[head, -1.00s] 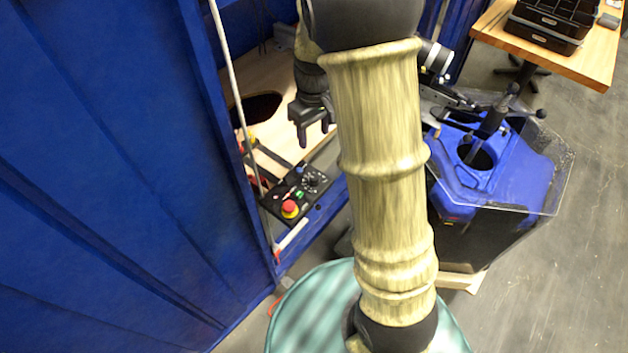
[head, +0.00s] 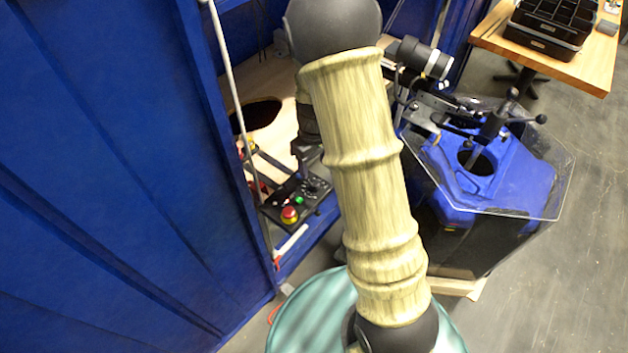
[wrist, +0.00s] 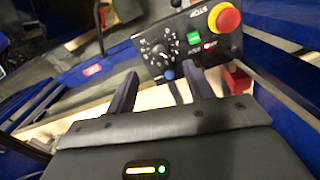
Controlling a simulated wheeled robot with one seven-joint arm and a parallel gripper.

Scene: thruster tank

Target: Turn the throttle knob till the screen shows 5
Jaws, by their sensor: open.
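The black control panel (wrist: 180,35) carries a round black knob (wrist: 158,52) ringed by white dial marks; it also shows in the head view (head: 314,187). A small blue part (wrist: 169,74) sits beside the dial, near the gap between my fingers. I cannot make out a number on any screen. My gripper (wrist: 162,72) is open and empty, with its fingers apart just in front of the dial. It does not clearly touch the knob. In the head view my arm hides most of the gripper.
A red stop button (wrist: 228,19), a green lit part (wrist: 193,38) and a small red light (wrist: 209,46) share the panel. Blue walls (head: 110,170) stand close at left. A blue machine with a clear guard (head: 500,185) stands at right.

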